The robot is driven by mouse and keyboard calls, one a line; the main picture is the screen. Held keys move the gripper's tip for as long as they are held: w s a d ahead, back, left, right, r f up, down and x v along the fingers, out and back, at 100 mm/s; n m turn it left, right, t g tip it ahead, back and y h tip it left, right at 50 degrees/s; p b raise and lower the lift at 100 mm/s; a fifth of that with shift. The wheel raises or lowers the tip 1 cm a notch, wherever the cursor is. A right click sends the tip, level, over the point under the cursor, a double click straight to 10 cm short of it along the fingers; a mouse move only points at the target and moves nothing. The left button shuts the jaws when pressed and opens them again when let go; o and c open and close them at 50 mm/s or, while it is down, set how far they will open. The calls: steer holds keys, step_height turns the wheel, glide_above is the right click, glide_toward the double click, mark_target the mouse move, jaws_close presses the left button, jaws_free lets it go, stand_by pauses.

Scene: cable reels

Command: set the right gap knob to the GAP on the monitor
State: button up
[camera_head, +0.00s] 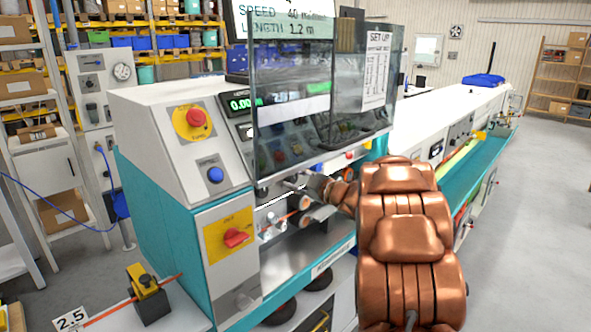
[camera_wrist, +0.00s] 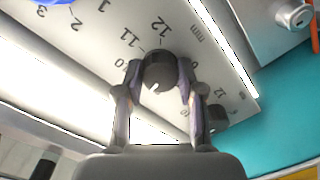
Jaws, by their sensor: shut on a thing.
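In the wrist view a dark round knob (camera_wrist: 158,76) with a small white mark sits on a pale plate (camera_wrist: 100,62) with printed numbers, among them 11 and 12. My gripper (camera_wrist: 161,70) has one finger on each side of this knob and is shut on it. A second dark knob (camera_wrist: 216,114) shows just beyond the right finger. In the head view my gripper (camera_head: 303,186) reaches in under the clear guard, and the gripped knob cannot be made out.
The clear guard (camera_head: 290,100) hangs above my gripper. A red rotary switch (camera_head: 236,238), a blue button (camera_head: 215,174) and a red button (camera_head: 196,117) are on the machine's left side. A SET UP sheet (camera_head: 377,68) is behind the guard. Open floor (camera_head: 540,200) lies to the right.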

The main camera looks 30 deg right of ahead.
steer(key=shift+m+p, duration=0.8)
steer(key=shift+f, duration=0.1)
steer(key=o, duration=1.1)
steer(key=shift+o, duration=0.2)
steer(key=shift+s, duration=0.1)
steer(key=v, duration=1.1)
steer(key=shift+s, duration=0.4)
steer(key=shift+d, duration=0.1)
